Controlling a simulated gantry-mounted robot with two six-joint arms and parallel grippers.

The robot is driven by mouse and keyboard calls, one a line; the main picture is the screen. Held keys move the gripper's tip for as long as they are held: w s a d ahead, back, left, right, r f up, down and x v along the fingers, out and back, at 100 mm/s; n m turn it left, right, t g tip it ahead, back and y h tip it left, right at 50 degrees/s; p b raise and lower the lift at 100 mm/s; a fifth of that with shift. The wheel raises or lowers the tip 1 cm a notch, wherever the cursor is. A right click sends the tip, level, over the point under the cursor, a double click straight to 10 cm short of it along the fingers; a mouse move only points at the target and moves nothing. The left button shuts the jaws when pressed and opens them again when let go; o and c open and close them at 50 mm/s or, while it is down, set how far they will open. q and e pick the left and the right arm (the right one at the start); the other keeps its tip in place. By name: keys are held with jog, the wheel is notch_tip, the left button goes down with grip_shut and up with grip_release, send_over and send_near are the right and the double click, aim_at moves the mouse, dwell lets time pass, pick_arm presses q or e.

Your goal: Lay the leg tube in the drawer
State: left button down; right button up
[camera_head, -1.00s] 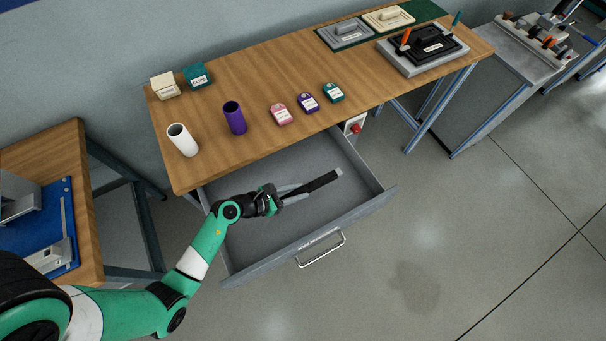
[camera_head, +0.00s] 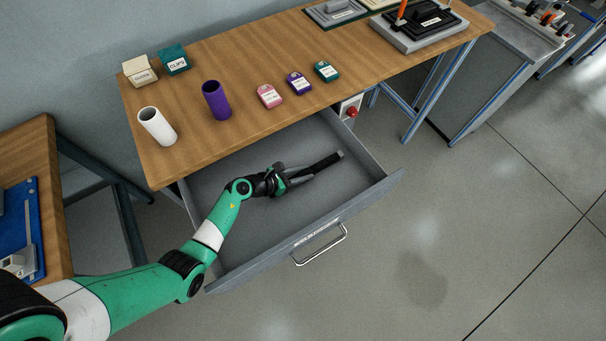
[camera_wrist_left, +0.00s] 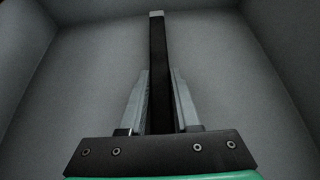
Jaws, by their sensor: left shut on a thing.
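The leg tube, a dark bar with a light grey end (camera_head: 322,163), is inside the open drawer (camera_head: 225,262). My left gripper (camera_head: 303,174) is inside the drawer and shut on the tube. In the left wrist view the tube (camera_wrist_left: 158,50) points straight away between the two grey fingers, with the drawer floor (camera_wrist_left: 230,80) behind it. I cannot tell whether the tube touches the floor. Its near end is hidden by the gripper. My right gripper is not in view.
The wooden bench (camera_head: 225,135) above the drawer holds a white cylinder (camera_head: 157,126), a purple cylinder (camera_head: 217,100), several small labelled blocks and two boxes. A red button (camera_head: 351,112) is beside the drawer's right side. The drawer floor around the tube is clear.

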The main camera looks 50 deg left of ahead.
pick_arm(q)
jog(key=shift+w+f, duration=0.1)
jog(key=shift+f, duration=0.05)
jog(key=c, duration=0.6)
grip_release()
jog(key=shift+r, duration=0.25)
jog(key=p+v, duration=0.5)
jog(key=v, duration=0.6)
jog(key=shift+a+r, duration=0.1)
jog(key=shift+s+r, duration=0.1)
jog(key=shift+s, duration=0.45)
jog(key=shift+w, duration=0.1)
